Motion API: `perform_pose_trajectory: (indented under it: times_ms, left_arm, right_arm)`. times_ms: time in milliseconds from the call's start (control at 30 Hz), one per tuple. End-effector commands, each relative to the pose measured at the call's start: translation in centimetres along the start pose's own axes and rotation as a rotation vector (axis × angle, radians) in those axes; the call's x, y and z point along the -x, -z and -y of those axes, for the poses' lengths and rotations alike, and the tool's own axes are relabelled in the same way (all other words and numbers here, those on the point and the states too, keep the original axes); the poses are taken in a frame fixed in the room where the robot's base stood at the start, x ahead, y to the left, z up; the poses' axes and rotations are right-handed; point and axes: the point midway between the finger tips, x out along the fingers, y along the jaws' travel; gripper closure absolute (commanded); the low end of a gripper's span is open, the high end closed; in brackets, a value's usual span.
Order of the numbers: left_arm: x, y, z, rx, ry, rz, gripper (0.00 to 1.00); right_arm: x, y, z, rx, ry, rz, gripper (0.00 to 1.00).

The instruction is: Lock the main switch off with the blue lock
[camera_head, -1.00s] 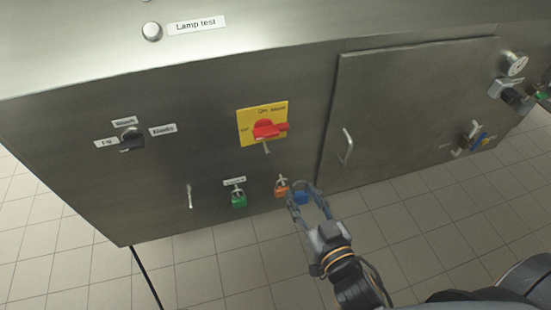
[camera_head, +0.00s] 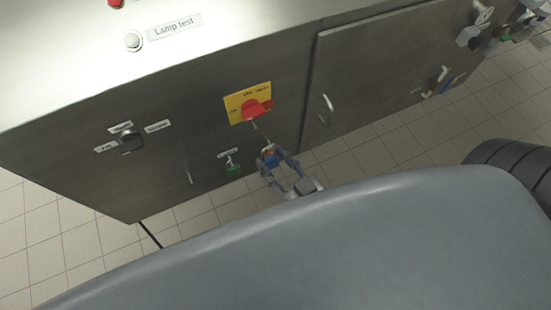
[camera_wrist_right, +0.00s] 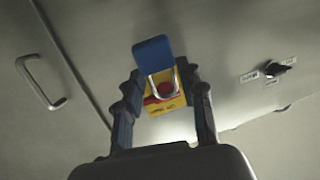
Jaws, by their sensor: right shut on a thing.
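The main switch (camera_head: 254,109) has a red handle on a yellow plate (camera_head: 235,104) on the cabinet front. My right gripper (camera_head: 269,160) is below it, shut on the blue lock (camera_head: 271,160). In the right wrist view the blue lock (camera_wrist_right: 153,54) is between the fingertips, and its metal shackle (camera_wrist_right: 150,88) overlaps the yellow plate (camera_wrist_right: 177,102) and red handle behind it. I cannot tell whether the shackle touches the switch; in the head view the lock is below the plate. My left gripper is not in view.
A black selector switch (camera_head: 131,143) is farther left. A door handle (camera_head: 327,110) sticks out at the right. My own grey arm part covers the lower picture.

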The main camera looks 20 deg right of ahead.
Motion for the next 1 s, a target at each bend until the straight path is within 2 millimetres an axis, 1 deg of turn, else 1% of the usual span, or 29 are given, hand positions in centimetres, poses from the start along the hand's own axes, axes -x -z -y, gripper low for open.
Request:
perform_pose_trajectory:
  times_ms: [1000]
  left_arm:
    - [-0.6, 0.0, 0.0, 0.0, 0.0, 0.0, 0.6]
  right_arm:
    - [-6.1, 0.8, -1.2, 0.002, 0.0, -0.002, 0.96]
